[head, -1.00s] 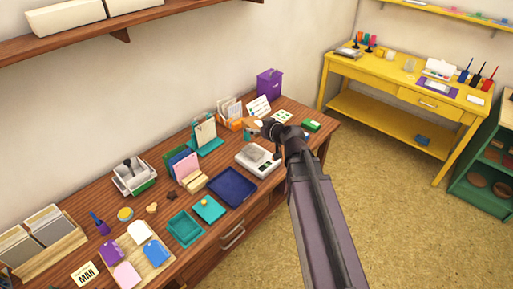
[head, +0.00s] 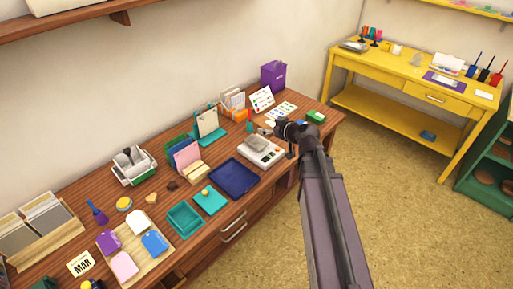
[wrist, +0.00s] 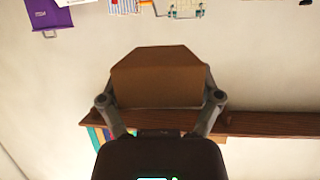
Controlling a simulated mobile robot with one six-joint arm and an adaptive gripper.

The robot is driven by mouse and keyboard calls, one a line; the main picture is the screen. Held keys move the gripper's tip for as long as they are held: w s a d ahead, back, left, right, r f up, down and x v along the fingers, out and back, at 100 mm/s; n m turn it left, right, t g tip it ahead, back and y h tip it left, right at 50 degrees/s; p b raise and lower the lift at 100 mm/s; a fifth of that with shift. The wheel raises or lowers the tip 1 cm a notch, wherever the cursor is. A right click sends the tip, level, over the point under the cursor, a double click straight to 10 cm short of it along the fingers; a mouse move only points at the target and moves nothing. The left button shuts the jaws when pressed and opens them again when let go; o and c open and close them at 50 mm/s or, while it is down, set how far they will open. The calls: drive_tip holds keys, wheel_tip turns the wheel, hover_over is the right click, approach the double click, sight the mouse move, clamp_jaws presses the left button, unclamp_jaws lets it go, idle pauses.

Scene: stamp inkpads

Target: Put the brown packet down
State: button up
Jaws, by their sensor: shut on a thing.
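The brown packet (wrist: 160,82) is a plain brown block between the two fingers of my gripper (wrist: 160,98) in the wrist view. A finger presses on each side of it, and it is held off any surface, with the wall behind. In the head view my gripper (head: 279,124) is above the back right part of the wooden desk (head: 217,253), just beyond the white scale. The packet is mostly hidden or too small to make out there.
The white scale (head: 272,155) carries a grey item, with a dark blue tray (head: 234,178) to its left. The desk's far right corner looks clear.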

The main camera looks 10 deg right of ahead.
drive_tip(key=s+d+f+b, duration=0.2)
drive_tip(key=f+b, duration=0.2)
drive_tip(key=f, duration=0.1)
drive_tip(key=s+d+f+n+y+b, duration=0.1)
drive_tip(key=d+f+b, duration=0.1)
drive_tip(key=f+b, duration=0.3)
drive_tip(key=shift+s+d+n+g+y, duration=0.3)
drive_tip(key=shift+s+g, duration=0.05)
drive_tip(key=shift+g, duration=0.05)
drive_tip(key=b, duration=0.2)
hover_over(258, 143)
drive_tip(key=shift+d+f, duration=0.1)
drive_tip(key=shift+f, duration=0.7)
drive_tip(key=shift+f+b, duration=1.55)
drive_tip(key=shift+f, duration=0.2)
drive_tip(key=shift+f, duration=0.1)
